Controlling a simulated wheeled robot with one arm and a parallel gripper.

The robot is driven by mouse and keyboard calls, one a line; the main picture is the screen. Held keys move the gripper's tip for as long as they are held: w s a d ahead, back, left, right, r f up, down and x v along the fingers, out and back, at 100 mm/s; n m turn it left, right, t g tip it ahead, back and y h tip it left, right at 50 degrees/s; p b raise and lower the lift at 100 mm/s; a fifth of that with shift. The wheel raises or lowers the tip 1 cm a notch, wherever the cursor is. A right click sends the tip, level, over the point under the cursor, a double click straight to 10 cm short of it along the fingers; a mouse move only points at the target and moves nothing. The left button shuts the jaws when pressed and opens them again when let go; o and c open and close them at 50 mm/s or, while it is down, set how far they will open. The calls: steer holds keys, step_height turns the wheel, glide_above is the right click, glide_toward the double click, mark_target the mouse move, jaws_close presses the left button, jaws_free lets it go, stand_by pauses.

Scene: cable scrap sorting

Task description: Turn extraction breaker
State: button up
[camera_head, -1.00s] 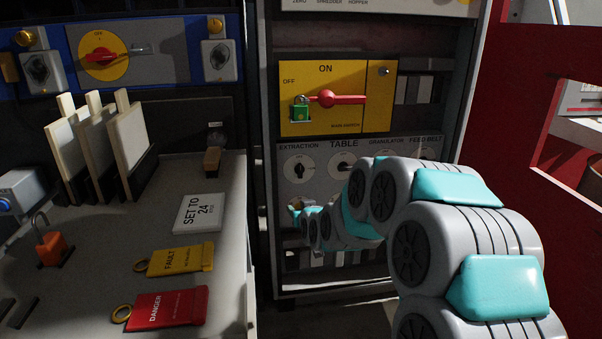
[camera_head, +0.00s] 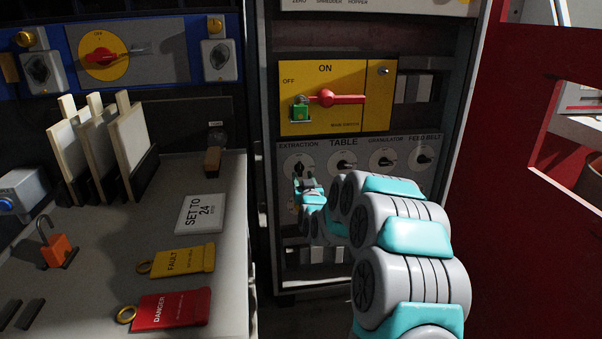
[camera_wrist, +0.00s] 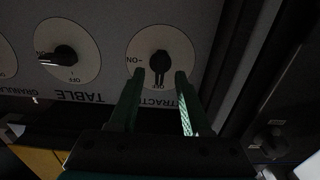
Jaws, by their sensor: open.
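The extraction breaker is a black rotary knob on a round pale dial (camera_head: 299,161) at the left of the breaker panel, under the EXTRACTION label. In the wrist view its knob (camera_wrist: 159,66) has its grooved handle lying toward the OFF mark, with the ON mark off to the left. My gripper (camera_wrist: 159,76) is open, with one finger on each side of the handle in the picture. I cannot tell whether the fingers touch it or how deep they reach. In the head view my gripper (camera_head: 309,182) is just below the dial, small and partly hidden by my arm.
The table breaker (camera_head: 343,163), granulator breaker (camera_head: 385,161) and feed belt breaker (camera_head: 424,158) sit to the right. Above is a yellow main switch plate (camera_head: 345,122) with a red handle (camera_head: 346,98) and green padlock (camera_head: 301,111). A bench (camera_head: 100,285) with tags stands left.

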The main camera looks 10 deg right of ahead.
mark_target(300, 171)
steer(key=shift+w, duration=1.55)
jaws_close()
